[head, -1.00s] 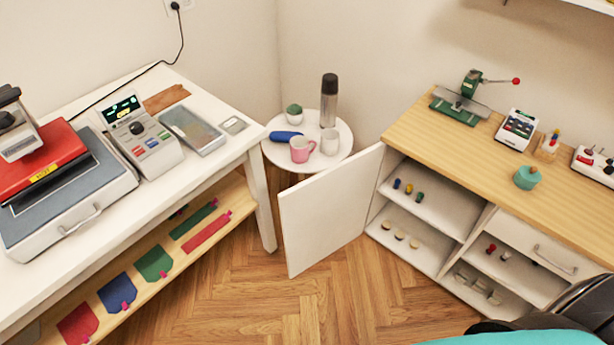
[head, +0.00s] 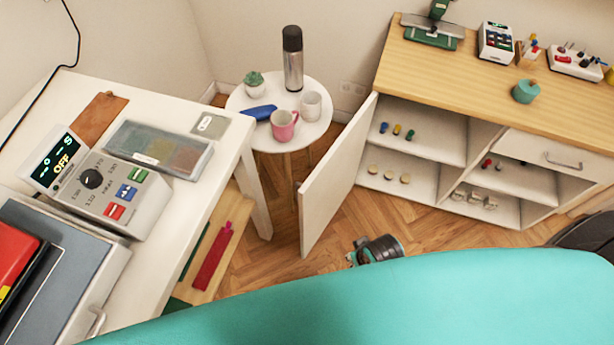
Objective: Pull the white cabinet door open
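The white cabinet door (head: 338,178) stands swung wide open at the left end of the low cabinet (head: 440,93). It juts out toward me, and its free edge is nearest. The shelves behind it are exposed. Part of my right gripper or wrist (head: 374,251), dark grey and teal, shows low over the floor, right of the door's lower free edge. A gap of floor shows between them in the picture. Its fingers are too small and partly hidden to tell open from shut. My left gripper is not in view.
A round white side table (head: 241,102) with a bottle, mugs and a small plant stands left behind the door. A white worktable (head: 226,140) with a control box is at left. Wood floor (head: 420,222) is clear before the cabinet. My teal body part covers the bottom.

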